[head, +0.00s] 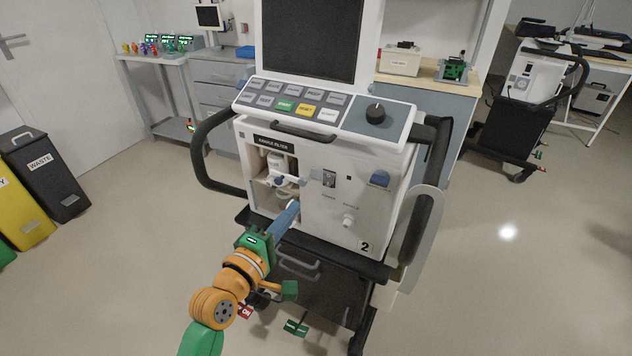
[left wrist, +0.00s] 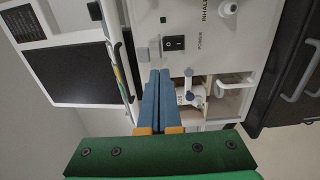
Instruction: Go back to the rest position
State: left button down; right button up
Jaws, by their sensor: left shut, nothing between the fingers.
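My left gripper (head: 294,207) has blue fingers and reaches up from the lower left to the front of the white ventilator (head: 320,215). The fingers are shut with nothing between them, in front of the lower part of the open recess on the panel's left. In the left wrist view the closed fingers (left wrist: 158,98) point at the panel, beside the recess (left wrist: 215,108). I cannot tell whether they touch it. The recess holds a white part with a blue lever (head: 285,181). My right gripper is not in view.
Waste bins (head: 45,175) stand at the left. A second ventilator (head: 530,85) stands at the back right. The floor at right is clear.

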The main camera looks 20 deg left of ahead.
pick_arm(q)
jog(key=s+d+f+m+g+p, duration=0.1)
jog(key=s+f+m+g+p, duration=0.25)
jog(key=f, duration=0.95)
jog(key=s+d+f+m+g+p, duration=0.15)
jog(key=s+f+m+g, duration=0.35)
jog(key=f, duration=0.8)
jog(key=s+f+m+g+y+p, duration=0.1)
jog(key=s+f+m+g, duration=0.3)
jog(key=s, duration=1)
jog(key=s+f+m+g+p, duration=0.2)
jog(key=s+f+m+g, duration=0.2)
jog(key=s, duration=1)
notch_tip(320, 180, down, 5)
jog(key=m, duration=0.3)
jog(key=shift+a+r+y+p, duration=0.2)
jog(key=shift+y+p, duration=0.1)
jog(key=shift+y, duration=0.1)
jog(key=c, duration=1.6)
grip_release()
jog(key=shift+d, duration=0.1)
